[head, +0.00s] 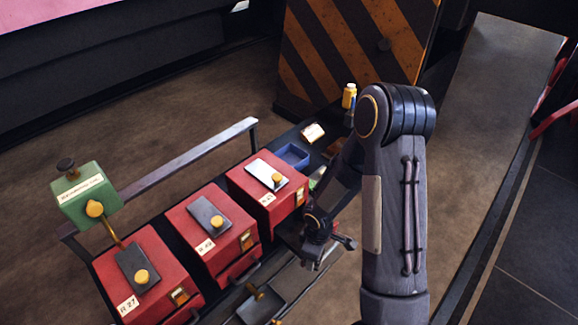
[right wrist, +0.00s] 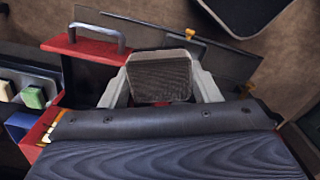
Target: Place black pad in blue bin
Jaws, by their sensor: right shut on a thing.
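My right gripper (right wrist: 161,72) is shut on a black pad (right wrist: 160,78), a dark, finely textured block with a lighter edge, held between its two pale fingers. The blue bin (head: 292,155) stands beyond that box, toward the back of the dark bench. Part of a blue thing, likely the bin, shows at the lower left of the right wrist view (right wrist: 20,125). My left gripper is out of view.
Several red boxes (head: 205,232) with knobbed tops stand in a row. A green box (head: 88,195) on a post and a rail (head: 190,160) are at left. A yellow bottle (head: 349,96) stands beyond the bin. A dark tray (head: 262,303) is at the front.

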